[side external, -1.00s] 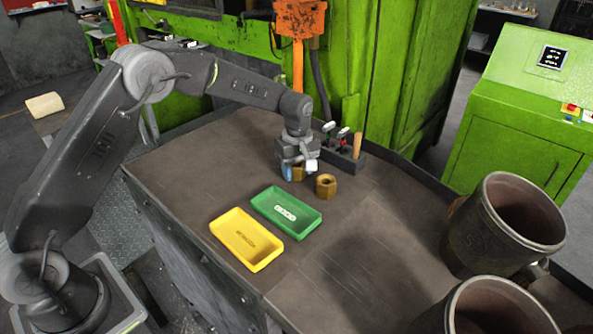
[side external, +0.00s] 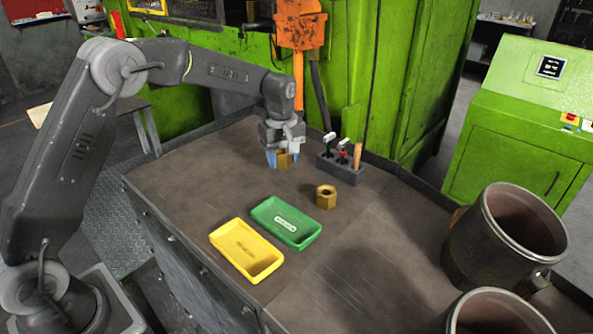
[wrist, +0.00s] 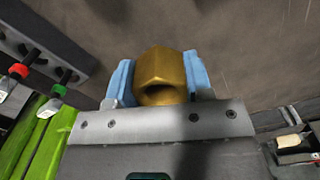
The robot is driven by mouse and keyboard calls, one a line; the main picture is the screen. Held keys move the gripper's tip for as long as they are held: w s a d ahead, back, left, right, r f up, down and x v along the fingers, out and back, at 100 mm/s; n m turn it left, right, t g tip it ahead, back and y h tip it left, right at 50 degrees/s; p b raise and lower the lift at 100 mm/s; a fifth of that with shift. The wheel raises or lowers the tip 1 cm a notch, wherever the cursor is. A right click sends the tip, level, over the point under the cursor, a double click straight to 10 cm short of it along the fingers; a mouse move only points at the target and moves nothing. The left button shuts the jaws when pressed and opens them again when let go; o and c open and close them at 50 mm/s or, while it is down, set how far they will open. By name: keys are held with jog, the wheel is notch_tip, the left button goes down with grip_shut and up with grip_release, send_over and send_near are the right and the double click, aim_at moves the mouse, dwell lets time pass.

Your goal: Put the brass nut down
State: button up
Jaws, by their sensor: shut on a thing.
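My gripper (side external: 282,159) is shut on a brass nut (wrist: 160,76), held between its two blue fingertips. In the side view the held nut (side external: 284,160) is above the table, behind the trays and left of the tool rack. A second brass nut (side external: 326,196) sits alone on the table, right of the green tray (side external: 262,222). The yellow tray (side external: 219,249) lies in front of the green one. Both trays look empty.
A dark tool rack (side external: 345,172) with several handled tools stands at the table's back edge, close to my gripper. Two large dark metal pots (side external: 470,235) stand at the right. The brown tabletop (side external: 385,225) between the loose nut and the pots is clear.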

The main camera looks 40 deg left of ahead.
jog(key=s+a+r, duration=0.4)
jog(key=a+r, duration=0.1)
jog(key=a, duration=0.1)
jog(key=s+d+f+m, duration=0.1)
jog(key=s+d+m, duration=0.1)
jog(key=d+m, duration=0.1)
jog(key=s+d+f+m, duration=0.2)
jog(key=s+d+m, duration=0.1)
jog(key=d+m, duration=0.1)
jog(key=s+d+f+m, duration=0.2)
jog(key=d+m, duration=0.2)
jog(key=m, duration=0.1)
jog(key=shift+s+f+m, duration=0.25)
jog(key=shift+m, duration=0.15)
jog(key=shift+s+r+m, duration=0.1)
jog(key=shift+s+m, duration=0.1)
jog(key=shift+m, duration=0.1)
jog(key=s+a+r+m, duration=0.2)
jog(key=a+r, duration=0.4)
jog(key=a, duration=0.3)
send_over(272, 217)
notch_tip(272, 217, down, 7)
jog(key=shift+a, duration=0.1)
jog(key=shift+f, duration=2.1)
